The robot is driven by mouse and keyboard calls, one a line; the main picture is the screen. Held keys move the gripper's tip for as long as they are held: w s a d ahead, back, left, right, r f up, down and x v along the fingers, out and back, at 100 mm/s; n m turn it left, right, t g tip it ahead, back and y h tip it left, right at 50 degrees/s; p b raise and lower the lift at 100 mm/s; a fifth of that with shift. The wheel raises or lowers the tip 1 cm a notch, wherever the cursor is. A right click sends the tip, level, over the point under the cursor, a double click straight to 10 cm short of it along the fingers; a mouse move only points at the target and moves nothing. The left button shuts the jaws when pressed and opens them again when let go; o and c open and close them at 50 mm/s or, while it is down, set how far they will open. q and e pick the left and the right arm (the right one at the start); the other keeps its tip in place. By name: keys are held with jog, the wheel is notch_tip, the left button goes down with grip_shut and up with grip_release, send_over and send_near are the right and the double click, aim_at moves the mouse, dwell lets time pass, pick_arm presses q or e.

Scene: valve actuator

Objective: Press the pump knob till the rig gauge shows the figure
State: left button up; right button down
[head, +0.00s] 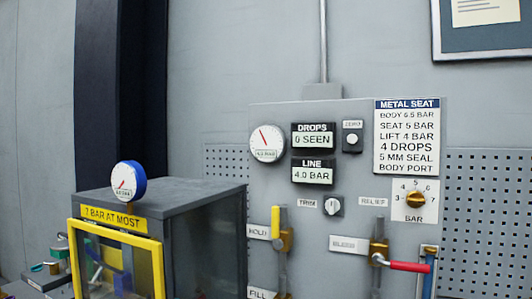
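A round white gauge (267,143) with a red needle is on the grey panel (350,255); its small figure is too blurred to read surely. A smaller blue-rimmed gauge (125,186) stands on the grey box at left. The line display (313,171) reads 4.0 BAR and the drops display (313,136) reads 0 SEEN. A small white knob marked TRIM (332,206) and a brass knob (415,200) on a BAR dial labelled RELIEF are on the panel. I cannot tell which part is the pump knob. Neither gripper is in view.
A chart (406,138) lists METAL SEAT, BODY 6.5, SEAT 5, LIFT 4 BAR. A yellow-framed box (205,240) reads 7 BAR AT MOST. A yellow-handled HOLD valve (276,222) and a red-handled valve (405,266) stick out. Small coloured fittings sit at lower left.

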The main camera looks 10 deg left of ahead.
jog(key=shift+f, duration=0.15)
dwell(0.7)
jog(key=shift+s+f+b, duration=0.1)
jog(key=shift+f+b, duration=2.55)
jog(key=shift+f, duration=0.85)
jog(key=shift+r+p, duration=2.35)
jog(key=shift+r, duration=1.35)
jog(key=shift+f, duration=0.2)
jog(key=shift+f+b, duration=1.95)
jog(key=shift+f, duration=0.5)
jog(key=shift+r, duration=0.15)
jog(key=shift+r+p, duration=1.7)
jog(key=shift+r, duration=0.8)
